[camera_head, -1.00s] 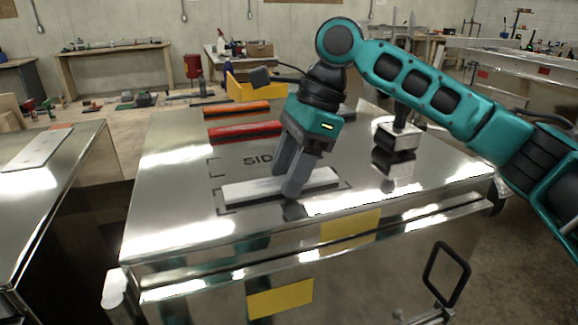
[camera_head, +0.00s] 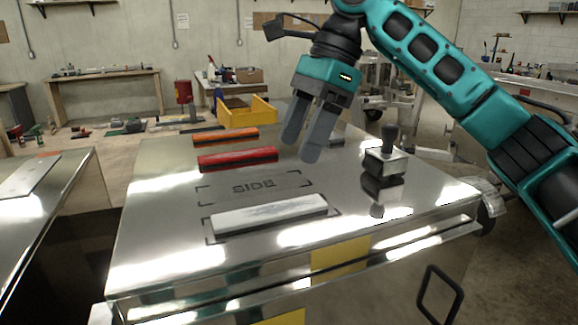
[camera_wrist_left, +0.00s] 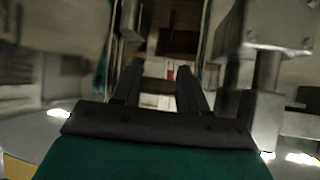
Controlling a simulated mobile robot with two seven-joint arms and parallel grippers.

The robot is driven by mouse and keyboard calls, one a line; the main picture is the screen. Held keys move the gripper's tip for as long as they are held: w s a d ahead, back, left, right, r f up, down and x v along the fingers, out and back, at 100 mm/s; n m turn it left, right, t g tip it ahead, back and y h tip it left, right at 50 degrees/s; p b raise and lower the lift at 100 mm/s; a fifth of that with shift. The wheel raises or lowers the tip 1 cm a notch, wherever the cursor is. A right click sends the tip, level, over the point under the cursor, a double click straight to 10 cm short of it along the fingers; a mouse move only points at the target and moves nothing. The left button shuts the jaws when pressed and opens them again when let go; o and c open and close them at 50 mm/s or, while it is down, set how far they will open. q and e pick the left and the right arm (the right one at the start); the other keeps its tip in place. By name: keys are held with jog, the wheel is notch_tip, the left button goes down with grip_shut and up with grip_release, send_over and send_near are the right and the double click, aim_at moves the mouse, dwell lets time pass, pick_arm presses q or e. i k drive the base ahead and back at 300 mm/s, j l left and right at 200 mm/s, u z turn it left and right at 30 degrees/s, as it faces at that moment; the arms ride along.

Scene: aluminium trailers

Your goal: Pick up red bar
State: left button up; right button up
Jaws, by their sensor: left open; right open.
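The red bar (camera_head: 238,158) lies on the shiny metal trailer top (camera_head: 160,235), behind the "SIDE" marking. An orange bar (camera_head: 226,136) lies behind it. A white bar (camera_head: 268,214) lies in front, inside the corner marks. My right gripper (camera_head: 301,149) is open and empty, pointing down above the trailer top, to the right of the red bar and apart from it. My left gripper (camera_wrist_left: 157,75) shows only in the left wrist view, open with nothing between its fingers; that view is blurred.
A metal block with a black knob (camera_head: 386,158) stands on the trailer top at the right. A yellow bin (camera_head: 247,112) is behind the trailer. Another metal surface (camera_head: 50,200) is at the left, across a dark gap. The trailer top's left part is bare.

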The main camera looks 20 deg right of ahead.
aim_at(224, 158)
jog(key=k, duration=1)
